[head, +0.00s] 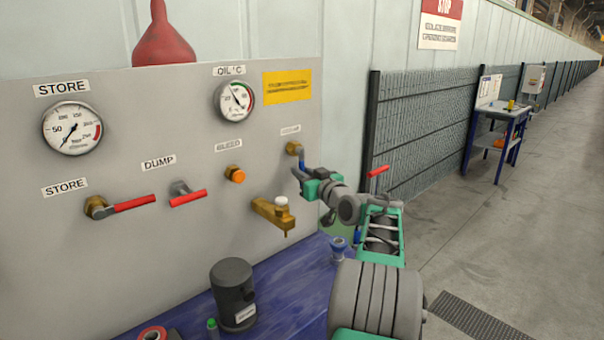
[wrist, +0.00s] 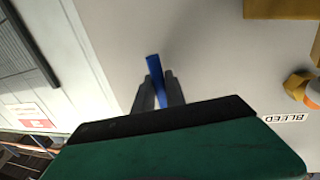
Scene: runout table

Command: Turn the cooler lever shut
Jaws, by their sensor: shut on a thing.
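The cooler lever (head: 302,161) is blue and hangs down from a brass valve (head: 293,148) at the panel's right side, under a small label that is hard to read. My gripper (head: 299,174) is shut on the lever. In the wrist view, the lever (wrist: 153,66) stands between the two dark fingers of my gripper (wrist: 158,86), and its end sticks out past the tips. The valve body is not seen in the wrist view. My fingers hide part of the lever.
The grey panel (head: 150,245) also carries red STORE (head: 135,204) and DUMP (head: 188,198) levers, an orange bleed fitting (head: 236,174), a brass tap (head: 272,214) and two gauges. A black canister (head: 233,292) stands on the blue bench (head: 290,285) below. Open floor lies right.

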